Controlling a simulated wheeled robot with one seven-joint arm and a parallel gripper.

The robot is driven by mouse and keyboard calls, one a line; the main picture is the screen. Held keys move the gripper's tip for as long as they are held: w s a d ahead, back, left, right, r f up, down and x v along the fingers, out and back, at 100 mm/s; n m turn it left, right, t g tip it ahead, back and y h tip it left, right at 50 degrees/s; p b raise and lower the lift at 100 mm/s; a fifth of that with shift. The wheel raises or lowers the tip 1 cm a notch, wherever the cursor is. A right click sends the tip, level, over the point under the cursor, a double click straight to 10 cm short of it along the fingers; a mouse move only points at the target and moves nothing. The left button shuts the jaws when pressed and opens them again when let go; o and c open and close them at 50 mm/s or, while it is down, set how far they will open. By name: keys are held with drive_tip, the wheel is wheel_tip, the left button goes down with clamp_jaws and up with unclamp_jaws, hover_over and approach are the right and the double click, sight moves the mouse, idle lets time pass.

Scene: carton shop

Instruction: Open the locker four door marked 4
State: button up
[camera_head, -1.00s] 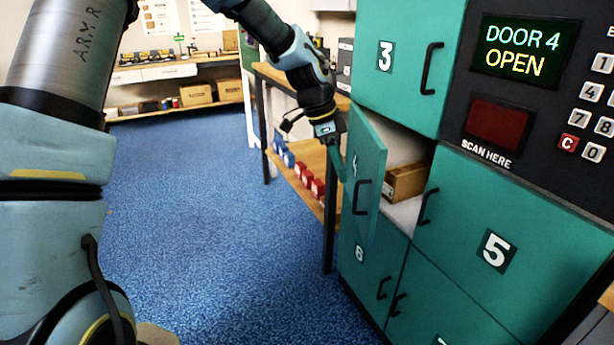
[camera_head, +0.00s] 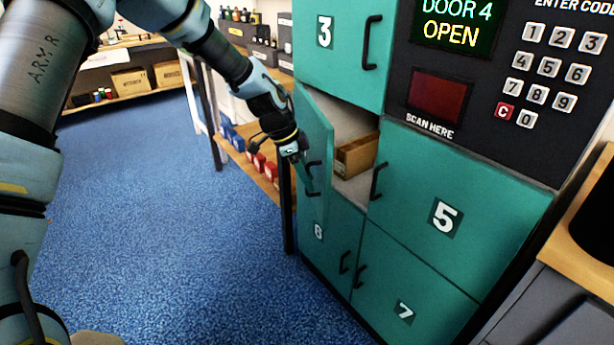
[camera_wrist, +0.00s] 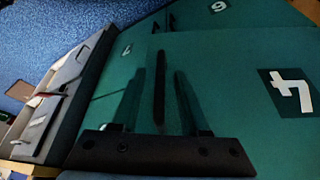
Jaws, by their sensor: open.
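The locker four door (camera_head: 314,140) is green and stands swung outward, well away from its opening. Its black handle (camera_head: 313,178) is on the door's outer face. The open compartment holds a brown wooden box (camera_head: 357,155). My gripper (camera_head: 300,158) is at the door's outer face, near the handle. In the wrist view the door (camera_wrist: 235,75) fills the right side, with its number 4 upside-down. The open fingers (camera_wrist: 160,105) stand on either side of the dark handle bar (camera_wrist: 160,85). I cannot tell whether they touch it.
The locker bank's display (camera_head: 455,25) reads DOOR 4 OPEN, above a red scan window (camera_head: 437,97) and beside a keypad. Doors 3 (camera_head: 338,40), 5 (camera_head: 450,210), 6 and 7 are shut. A shelf with red and blue items (camera_head: 257,162) stands close behind the door. Blue floor at left is free.

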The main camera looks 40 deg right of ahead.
drive_tip(key=shift+f, duration=0.1)
clamp_jaws()
idle(0.3)
idle(1.1)
